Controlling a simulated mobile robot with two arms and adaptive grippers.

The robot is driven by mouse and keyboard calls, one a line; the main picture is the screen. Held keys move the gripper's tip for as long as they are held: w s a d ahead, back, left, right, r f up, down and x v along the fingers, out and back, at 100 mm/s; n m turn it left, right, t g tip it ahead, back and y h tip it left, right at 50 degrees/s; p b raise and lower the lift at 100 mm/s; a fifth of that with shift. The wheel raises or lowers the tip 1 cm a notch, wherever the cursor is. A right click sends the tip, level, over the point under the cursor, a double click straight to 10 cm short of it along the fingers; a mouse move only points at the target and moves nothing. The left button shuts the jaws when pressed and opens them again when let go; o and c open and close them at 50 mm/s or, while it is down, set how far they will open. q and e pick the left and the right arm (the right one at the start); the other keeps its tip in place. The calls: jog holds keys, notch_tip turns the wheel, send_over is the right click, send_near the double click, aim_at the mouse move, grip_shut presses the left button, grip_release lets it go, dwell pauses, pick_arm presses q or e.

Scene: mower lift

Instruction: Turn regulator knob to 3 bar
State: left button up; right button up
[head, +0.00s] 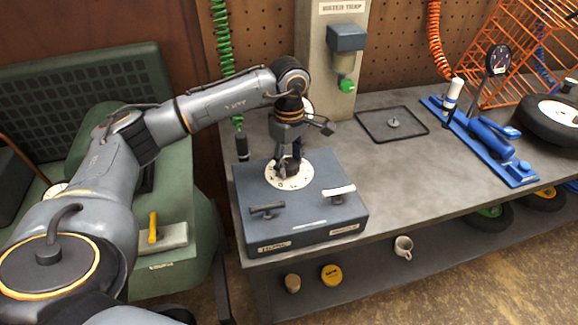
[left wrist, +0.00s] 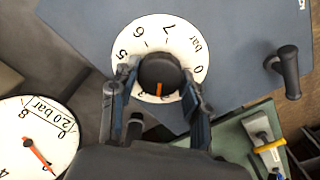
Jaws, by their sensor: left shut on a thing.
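The regulator knob (left wrist: 159,73) is round and black with an orange mark. It sits on a white dial (left wrist: 183,40) marked in bar. In the left wrist view the mark points down toward the bottom of the dial; the figures there are mostly hidden by my fingers. My left gripper (left wrist: 157,82) is shut on the knob, one finger on each side. In the head view my left gripper (head: 289,165) reaches down onto the dial (head: 305,176) on the blue box. A pressure gauge (left wrist: 38,140) with a red needle shows at lower left. My right gripper is not in view.
The blue box (head: 310,233) carries a black lever (head: 266,209) and a white lever (head: 338,191). A green compressor (head: 175,265) with a yellow lever (head: 153,228) stands left. A water trap (head: 346,45) stands behind.

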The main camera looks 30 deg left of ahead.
aim_at(289, 163)
pick_arm(q)
jog(key=m+b, duration=0.2)
jog(key=m, duration=0.2)
jog(key=shift+m, duration=0.4)
dwell(0.4)
jog(key=o, duration=1.1)
jog(key=shift+o, duration=0.2)
jog(key=shift+r, duration=0.2)
notch_tip(289, 163, up, 12)
jog(key=shift+f, duration=0.2)
